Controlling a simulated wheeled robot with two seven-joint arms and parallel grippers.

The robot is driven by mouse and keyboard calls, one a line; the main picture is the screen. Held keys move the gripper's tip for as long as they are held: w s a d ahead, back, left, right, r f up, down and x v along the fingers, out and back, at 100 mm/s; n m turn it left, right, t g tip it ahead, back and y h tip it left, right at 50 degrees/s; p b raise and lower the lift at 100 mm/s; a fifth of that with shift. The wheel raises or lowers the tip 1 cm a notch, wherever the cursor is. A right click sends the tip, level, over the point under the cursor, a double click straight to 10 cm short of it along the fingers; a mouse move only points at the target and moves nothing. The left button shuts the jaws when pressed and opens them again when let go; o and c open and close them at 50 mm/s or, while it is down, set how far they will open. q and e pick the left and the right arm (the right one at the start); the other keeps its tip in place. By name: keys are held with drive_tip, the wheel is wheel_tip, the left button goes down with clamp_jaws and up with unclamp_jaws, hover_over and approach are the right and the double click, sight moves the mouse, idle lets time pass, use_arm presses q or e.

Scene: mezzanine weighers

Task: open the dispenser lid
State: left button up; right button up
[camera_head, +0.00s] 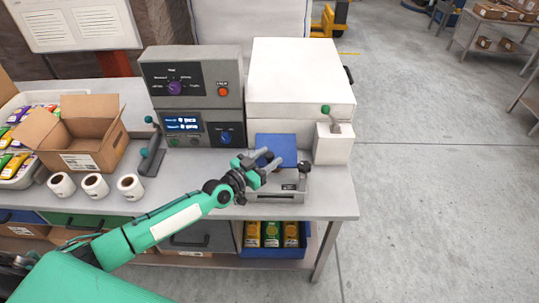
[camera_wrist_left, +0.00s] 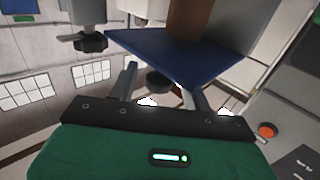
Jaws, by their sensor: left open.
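A flat blue panel (camera_head: 277,148) stands at the front of the bench, over a low grey unit (camera_head: 284,192). It looks like the dispenser's lid, but I cannot be sure. My left gripper (camera_head: 268,160) is open at the panel's left front, with its fingers close to it. In the left wrist view the blue panel (camera_wrist_left: 185,50) spans the space beyond the fingers. A dark round knob (camera_wrist_left: 158,82) shows between the two open fingers there; I cannot tell whether they touch it. My right gripper is in neither view.
A large white box (camera_head: 300,75) stands behind the panel, with a green-knobbed lever (camera_head: 326,110) on its right. A grey control console (camera_head: 192,90) is at the left. An open carton (camera_head: 85,135) and label rolls (camera_head: 95,185) sit further left. Open floor lies right.

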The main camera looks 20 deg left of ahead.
use_arm(q)
drive_tip(key=shift+w+d, duration=0.3)
drive_tip(key=shift+w, duration=0.15)
clamp_jaws()
drive_tip(key=shift+w+r, duration=0.1)
drive_tip(key=shift+r, duration=0.05)
